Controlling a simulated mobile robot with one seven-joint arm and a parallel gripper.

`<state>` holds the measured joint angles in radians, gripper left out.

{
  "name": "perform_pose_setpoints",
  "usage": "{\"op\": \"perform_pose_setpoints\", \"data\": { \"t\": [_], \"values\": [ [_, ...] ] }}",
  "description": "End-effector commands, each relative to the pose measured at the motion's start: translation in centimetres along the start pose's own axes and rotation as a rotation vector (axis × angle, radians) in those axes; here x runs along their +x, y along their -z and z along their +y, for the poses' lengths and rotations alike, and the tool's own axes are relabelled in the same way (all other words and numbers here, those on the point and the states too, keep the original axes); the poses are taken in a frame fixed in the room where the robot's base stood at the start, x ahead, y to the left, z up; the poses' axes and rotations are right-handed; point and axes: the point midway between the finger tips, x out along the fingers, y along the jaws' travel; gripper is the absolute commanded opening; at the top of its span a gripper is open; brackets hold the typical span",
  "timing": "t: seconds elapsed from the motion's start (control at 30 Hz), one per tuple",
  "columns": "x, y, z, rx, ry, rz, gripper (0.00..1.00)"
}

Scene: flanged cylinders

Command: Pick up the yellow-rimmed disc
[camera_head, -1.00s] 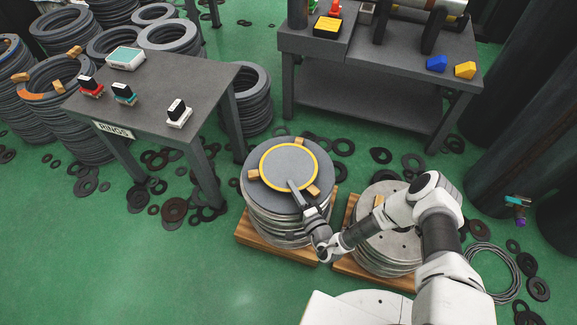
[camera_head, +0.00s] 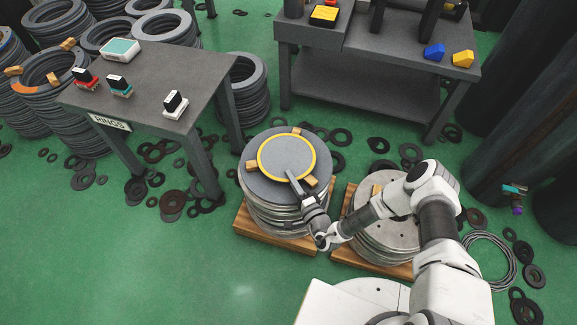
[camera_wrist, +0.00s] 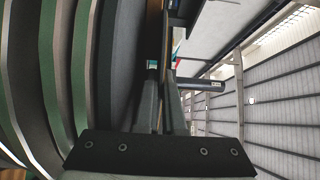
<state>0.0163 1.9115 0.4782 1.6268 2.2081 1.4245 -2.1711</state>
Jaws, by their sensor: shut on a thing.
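The yellow-rimmed disc (camera_head: 286,154) is dark grey with a yellow edge. It lies flat on top of a stack of grey discs (camera_head: 270,210), with small wooden blocks around it. My gripper (camera_head: 293,179) reaches in from the lower right, its fingers at the disc's near edge. In the wrist view my gripper (camera_wrist: 163,100) has its fingers close together, shut on a thin edge beside the stack. The fingers hide the gripped part, and I cannot see clear space under the disc.
A second disc stack (camera_head: 385,225) stands on a pallet at the right, under my arm. A dark table (camera_head: 160,85) with small boxes is at the left, and a workbench (camera_head: 370,65) at the back. Loose rings lie on the green floor.

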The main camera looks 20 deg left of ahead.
Motion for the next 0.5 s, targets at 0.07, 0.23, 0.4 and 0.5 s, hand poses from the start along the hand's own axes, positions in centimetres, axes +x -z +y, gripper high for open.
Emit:
{"op": "perform_pose_setpoints", "data": {
  "t": [0.07, 0.23, 0.4, 0.5],
  "values": [
    [0.1, 0.0, -0.6, -0.001, 0.009, 0.001, 0.0],
    [0.2, 0.1, -1.8, -0.002, 0.01, 0.001, 0.0],
    [0.1, 0.0, -3.6, 0.0, 0.009, 0.001, 0.0],
    [0.1, 0.0, -4.8, 0.0, 0.009, 0.0, 0.0]
  ]
}}
